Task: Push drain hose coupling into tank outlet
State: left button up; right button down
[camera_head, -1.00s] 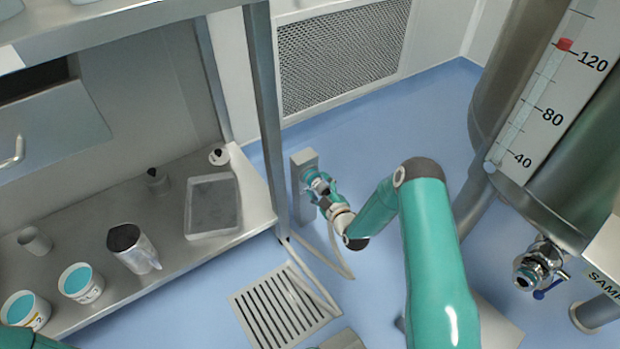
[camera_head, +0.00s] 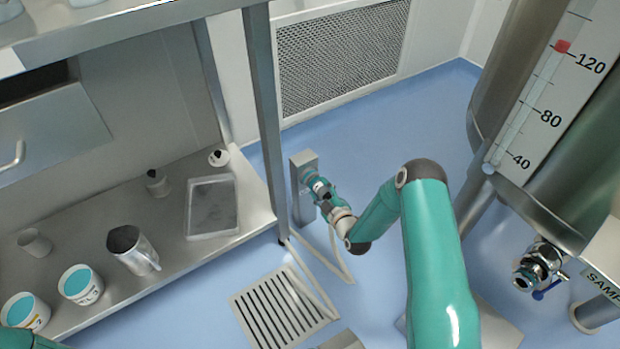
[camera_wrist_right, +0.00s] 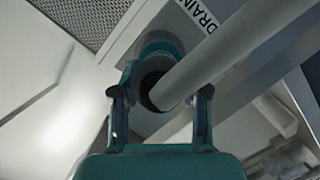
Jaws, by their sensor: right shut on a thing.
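My right gripper (camera_head: 320,190) is at a grey post on the floor, at the middle of the head view. It is shut on the drain hose coupling (camera_wrist_right: 158,82), a dark-mouthed round end with a pale hose running from it. In the right wrist view its two fingers (camera_wrist_right: 160,100) lie on either side of the coupling, beside a DRAIN label. The tank outlet (camera_head: 537,268), a shiny metal valve with a blue handle, is low on the steel tank at the right, well apart from the gripper. My left gripper is not in view.
The grey post (camera_head: 304,165) stands beside a steel shelf (camera_head: 150,235) holding cups, a jug and a tray. A floor drain grate (camera_head: 283,310) lies in front. The steel tank (camera_head: 570,180) fills the right. Blue floor between post and tank is partly crossed by my right arm.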

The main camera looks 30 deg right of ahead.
aim_at(326, 195)
jog(key=shift+s+d+p, duration=0.15)
jog(key=shift+s+p, duration=0.15)
jog(key=shift+s, duration=1.3)
jog(key=shift+s, duration=0.1)
jog(key=shift+s+d, duration=0.15)
jog(key=shift+s, duration=1.3)
jog(key=shift+s+p, duration=0.3)
jog(key=shift+s, duration=0.2)
jog(key=shift+r, duration=0.1)
